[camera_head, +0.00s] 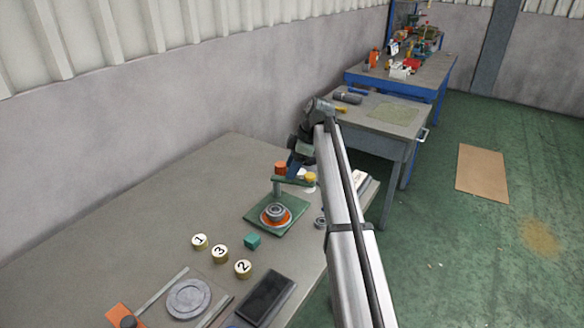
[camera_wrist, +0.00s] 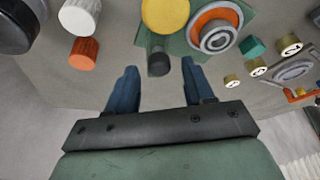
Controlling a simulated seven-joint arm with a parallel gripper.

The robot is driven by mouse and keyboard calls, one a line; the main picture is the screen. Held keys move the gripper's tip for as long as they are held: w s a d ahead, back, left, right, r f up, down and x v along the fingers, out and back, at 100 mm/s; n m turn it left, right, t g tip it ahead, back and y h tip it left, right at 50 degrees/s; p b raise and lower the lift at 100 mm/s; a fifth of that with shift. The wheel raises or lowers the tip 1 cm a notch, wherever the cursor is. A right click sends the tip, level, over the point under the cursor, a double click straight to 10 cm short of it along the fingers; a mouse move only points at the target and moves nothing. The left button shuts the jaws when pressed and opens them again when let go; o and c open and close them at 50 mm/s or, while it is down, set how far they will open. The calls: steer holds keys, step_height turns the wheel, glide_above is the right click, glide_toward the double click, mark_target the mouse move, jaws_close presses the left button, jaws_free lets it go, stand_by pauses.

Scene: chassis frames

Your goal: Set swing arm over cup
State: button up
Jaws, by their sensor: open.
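The fixture has a green base plate (camera_head: 262,228) with a grey metal cup (camera_head: 275,213) in an orange ring. A post behind the cup carries the green swing arm (camera_head: 291,182), which points right and is not above the cup. An orange knob (camera_head: 280,167) and a yellow knob (camera_head: 310,177) sit on it. My gripper (camera_head: 293,174) is low behind the swing arm, its tips partly hidden. In the wrist view my gripper (camera_wrist: 159,66) is open, with a dark cylinder (camera_wrist: 158,61) between its blue fingertips; contact cannot be told. The cup (camera_wrist: 216,36) shows at upper right, uncovered.
Numbered brass pieces (camera_head: 219,252) and a teal cube (camera_head: 252,241) lie left of the fixture. A round grey plate (camera_head: 188,297) and a dark tray (camera_head: 265,297) lie near the front. A small bearing (camera_head: 320,222) is right of the base. The table's back left is clear.

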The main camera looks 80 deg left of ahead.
steer(key=shift+s+f, duration=0.1)
steer(key=shift+f, duration=0.15)
steer(key=shift+c, duration=0.4)
jaws_close()
